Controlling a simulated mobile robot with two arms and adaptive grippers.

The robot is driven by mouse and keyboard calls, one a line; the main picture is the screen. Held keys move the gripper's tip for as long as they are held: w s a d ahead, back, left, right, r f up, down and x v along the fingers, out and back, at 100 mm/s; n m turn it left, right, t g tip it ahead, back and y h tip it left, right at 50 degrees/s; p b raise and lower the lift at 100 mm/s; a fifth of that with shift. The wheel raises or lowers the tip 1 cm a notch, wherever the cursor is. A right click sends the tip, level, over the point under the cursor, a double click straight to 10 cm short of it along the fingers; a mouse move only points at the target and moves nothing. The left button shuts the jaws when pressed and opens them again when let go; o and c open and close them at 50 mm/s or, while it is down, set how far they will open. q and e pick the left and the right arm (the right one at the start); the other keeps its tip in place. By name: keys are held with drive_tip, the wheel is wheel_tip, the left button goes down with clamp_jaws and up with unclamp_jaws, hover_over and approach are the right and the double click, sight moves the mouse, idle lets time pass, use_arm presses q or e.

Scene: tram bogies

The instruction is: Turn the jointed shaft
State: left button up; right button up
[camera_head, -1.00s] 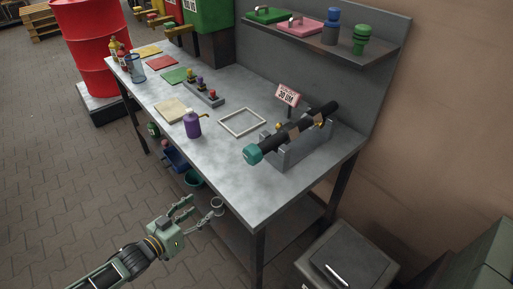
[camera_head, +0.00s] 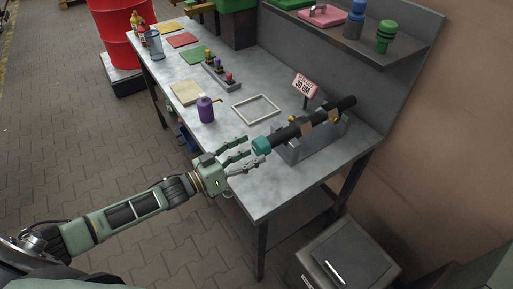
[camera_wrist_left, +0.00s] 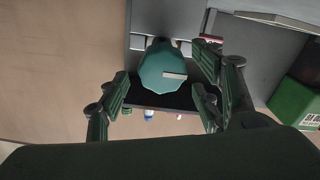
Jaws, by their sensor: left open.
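The jointed shaft (camera_head: 289,134) is a dark rod with a teal end knob (camera_head: 262,146). It lies tilted in a grey cradle (camera_head: 318,147) at the right end of the workbench. My left gripper (camera_head: 243,156) is open, its fingers pointing at the teal knob from the left, close to it. In the left wrist view the teal knob (camera_wrist_left: 162,68), with a pale mark on its face, shows between the spread fingers (camera_wrist_left: 165,95). Whether a finger touches it I cannot tell. My right gripper is not in view.
The grey workbench (camera_head: 275,190) also holds a pale square frame (camera_head: 256,109), a purple bottle (camera_head: 205,109) and a small sign (camera_head: 305,85) behind the shaft. A shelf (camera_head: 345,37) overhangs the back. A grey cabinet (camera_head: 345,258) stands at the lower right.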

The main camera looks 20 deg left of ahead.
use_arm(q)
drive_tip(key=x, duration=0.2)
drive_tip(key=shift+w+d, duration=0.2)
drive_tip(key=shift+w+d+f, duration=0.1)
drive_tip(key=c, duration=1.1)
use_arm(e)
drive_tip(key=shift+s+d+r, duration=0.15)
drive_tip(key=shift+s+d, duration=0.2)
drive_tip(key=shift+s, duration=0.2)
